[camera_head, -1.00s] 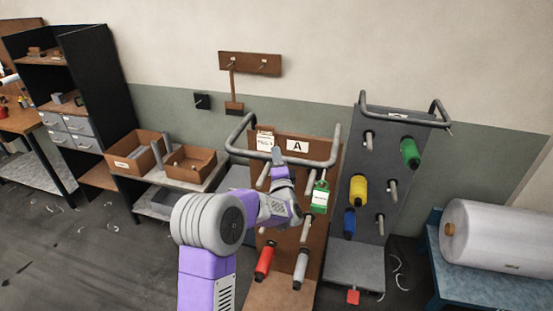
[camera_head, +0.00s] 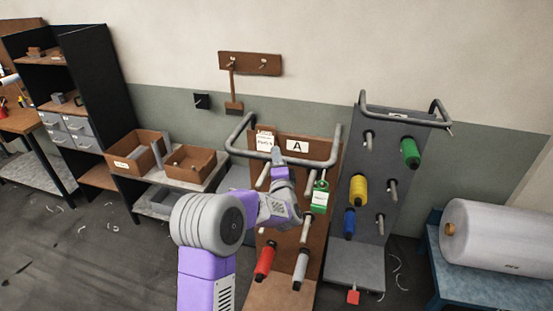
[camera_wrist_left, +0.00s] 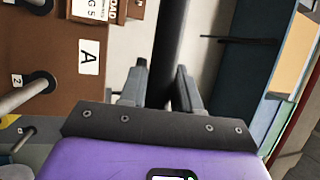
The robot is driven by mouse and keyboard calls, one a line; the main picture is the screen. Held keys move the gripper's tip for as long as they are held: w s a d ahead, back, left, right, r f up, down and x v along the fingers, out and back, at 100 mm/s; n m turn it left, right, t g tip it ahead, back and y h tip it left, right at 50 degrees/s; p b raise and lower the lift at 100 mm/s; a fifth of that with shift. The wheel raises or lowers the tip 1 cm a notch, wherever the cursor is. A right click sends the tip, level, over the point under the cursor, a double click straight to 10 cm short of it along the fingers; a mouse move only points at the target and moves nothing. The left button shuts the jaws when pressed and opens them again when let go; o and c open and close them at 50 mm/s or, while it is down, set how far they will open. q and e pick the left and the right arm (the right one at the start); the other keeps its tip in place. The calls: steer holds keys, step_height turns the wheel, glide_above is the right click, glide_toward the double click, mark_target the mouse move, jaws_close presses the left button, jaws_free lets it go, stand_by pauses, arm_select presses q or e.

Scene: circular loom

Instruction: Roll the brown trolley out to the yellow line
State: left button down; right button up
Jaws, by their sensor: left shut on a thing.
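The brown trolley (camera_head: 280,296) stands upright in the middle of the head view, with a sign "A", pegs and a grey tube handle (camera_head: 331,150) along its top. It carries a green spool with a tag (camera_head: 320,197), a red spool (camera_head: 264,262) and a grey spool (camera_head: 301,268). My left gripper (camera_head: 277,156) is at the handle's front bar. In the left wrist view its fingers (camera_wrist_left: 163,88) are on either side of the dark bar (camera_wrist_left: 170,40), shut on it. My forearm hides part of the trolley's left side. No yellow line shows. My right gripper is out of view.
A grey trolley (camera_head: 352,264) with several spools stands close on the right. A blue stand (camera_head: 436,262) with a big wrapped roll (camera_head: 500,236) is farther right. A low bench (camera_head: 165,210) with two brown bins stands left. Grey floor (camera_head: 90,265) is open at front left.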

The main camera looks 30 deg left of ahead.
arm_select(q)
steer(key=shift+s+d+f, duration=0.15)
steer(key=shift+s+d, duration=0.05)
steer(key=shift+s, duration=0.7)
steer(key=c, duration=1)
jaws_free()
steer(key=shift+o, duration=0.6)
steer(key=shift+w, duration=0.15)
steer(key=b+v, duration=0.2)
steer(key=v, duration=0.5)
steer(key=shift+s+d, duration=0.15)
steer(key=shift+s, duration=0.1)
